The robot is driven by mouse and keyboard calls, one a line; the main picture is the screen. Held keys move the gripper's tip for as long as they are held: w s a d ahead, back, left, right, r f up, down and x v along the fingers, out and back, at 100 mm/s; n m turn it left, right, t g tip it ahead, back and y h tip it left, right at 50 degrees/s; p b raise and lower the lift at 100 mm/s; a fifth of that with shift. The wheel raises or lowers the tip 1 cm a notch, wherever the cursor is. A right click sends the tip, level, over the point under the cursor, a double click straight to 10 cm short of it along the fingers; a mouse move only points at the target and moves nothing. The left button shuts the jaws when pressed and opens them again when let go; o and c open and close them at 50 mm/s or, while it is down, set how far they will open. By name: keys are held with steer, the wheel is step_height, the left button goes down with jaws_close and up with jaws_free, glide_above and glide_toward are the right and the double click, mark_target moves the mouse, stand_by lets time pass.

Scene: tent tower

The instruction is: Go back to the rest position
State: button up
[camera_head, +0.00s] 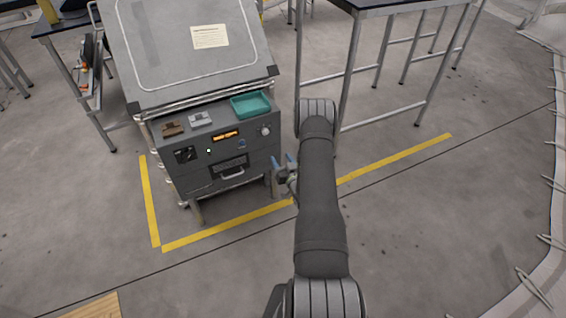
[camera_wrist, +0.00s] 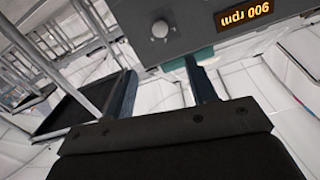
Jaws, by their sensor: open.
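My gripper (camera_head: 284,168) is to the right of the grey machine's front panel in the head view, partly hidden behind my dark arm. In the wrist view my gripper (camera_wrist: 160,90) has its two fingers spread apart with nothing between them. The grey machine (camera_head: 225,170) has a control panel with a lit orange display (camera_head: 225,135), a knob and a drawer handle. The display also shows in the wrist view (camera_wrist: 246,14), upside down, with the knob (camera_wrist: 159,29) left of it.
A teal tray (camera_head: 250,105), a brown block (camera_head: 173,129) and a light grey part (camera_head: 201,119) lie on the machine's ledge. A metal-framed table (camera_head: 350,70) stands at the right behind my arm. Yellow tape (camera_head: 230,225) marks the floor. Open floor lies to the right.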

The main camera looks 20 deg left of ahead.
mark_target(266, 133)
steer(key=shift+s+d, duration=0.35)
steer(key=shift+s, duration=0.05)
steer(key=shift+w+a, duration=0.1)
steer(key=x, duration=1.7)
steer(key=shift+w, duration=0.1)
